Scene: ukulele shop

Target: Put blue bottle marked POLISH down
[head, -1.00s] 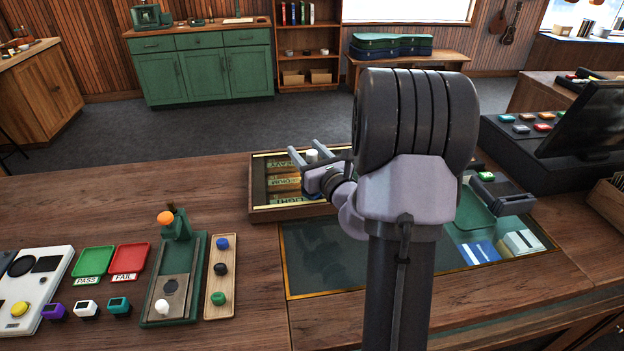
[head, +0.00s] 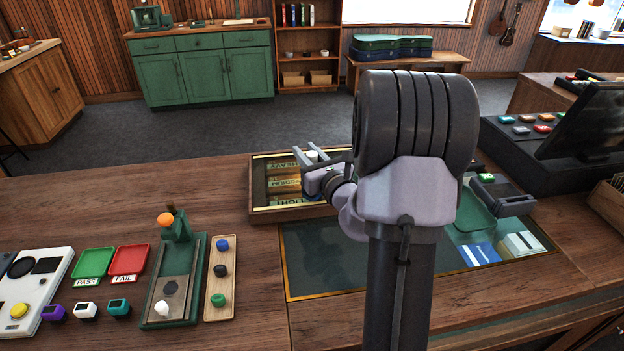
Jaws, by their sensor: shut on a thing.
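My gripper (head: 312,157) is at the end of my arm, over the far part of the wooden display tray with HEAVY, MEDIUM and LIGHT labels (head: 252,190). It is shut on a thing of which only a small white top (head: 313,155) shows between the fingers. I take this to be the blue bottle marked POLISH; its blue body and its label are hidden. I cannot tell whether its base touches anything. My arm hides the right part of the tray.
A glass panel (head: 310,260) is set in the counter in front of the tray. At the left are a green press stand (head: 190,285), a strip with coloured knobs (head: 220,285), and green PASS (head: 93,262) and red FAIL (head: 130,260) trays.

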